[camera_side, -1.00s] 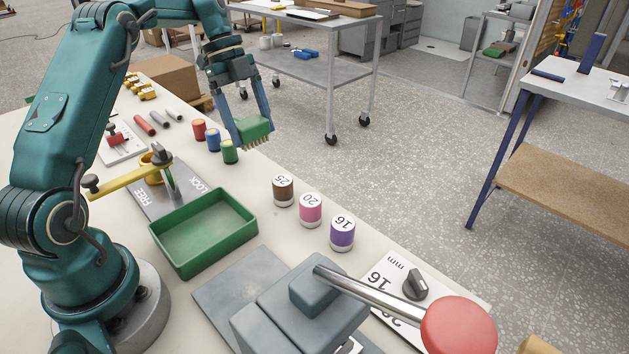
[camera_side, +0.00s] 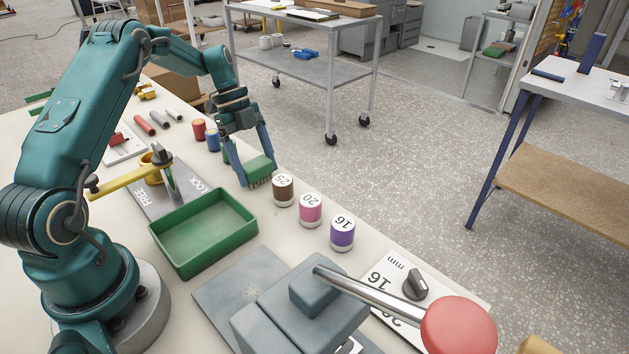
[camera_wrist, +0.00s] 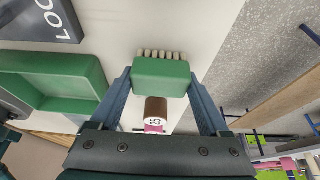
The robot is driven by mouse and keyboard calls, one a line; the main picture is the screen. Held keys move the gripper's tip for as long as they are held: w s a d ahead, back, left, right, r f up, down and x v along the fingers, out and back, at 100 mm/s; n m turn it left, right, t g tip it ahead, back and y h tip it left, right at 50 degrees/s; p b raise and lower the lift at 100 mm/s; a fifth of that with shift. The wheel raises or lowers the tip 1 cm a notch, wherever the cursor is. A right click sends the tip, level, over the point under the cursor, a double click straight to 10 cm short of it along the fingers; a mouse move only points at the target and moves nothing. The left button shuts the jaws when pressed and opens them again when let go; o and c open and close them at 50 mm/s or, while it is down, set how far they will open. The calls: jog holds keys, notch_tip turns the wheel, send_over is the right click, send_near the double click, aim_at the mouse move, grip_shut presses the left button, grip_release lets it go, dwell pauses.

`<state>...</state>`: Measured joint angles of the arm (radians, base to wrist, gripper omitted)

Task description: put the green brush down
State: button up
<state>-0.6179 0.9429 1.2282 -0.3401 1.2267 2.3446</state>
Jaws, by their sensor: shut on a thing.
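The green brush (camera_side: 257,170) is a green block with pale bristles along one edge. My gripper (camera_side: 256,176) is shut on it, one finger at each end. In the side view the brush is just behind and left of the brown-banded cylinder marked 25 (camera_side: 283,190). In the wrist view the brush (camera_wrist: 161,78) sits between my fingertips (camera_wrist: 161,84), bristles toward the top of the picture. I cannot tell whether the brush touches the table or is just above it.
A green open tray (camera_side: 250,228) stands in front, left of the pink (camera_side: 311,209) and purple (camera_side: 342,232) cylinders. Red (camera_side: 199,130) and blue (camera_side: 212,139) cylinders are behind my gripper. A yellow lever (camera_side: 130,181) is at left. The table's far edge is close to the brush.

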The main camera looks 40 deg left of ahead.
jog(key=shift+f, duration=0.1)
jog(key=o, duration=1)
jog(key=shift+o, duration=0.2)
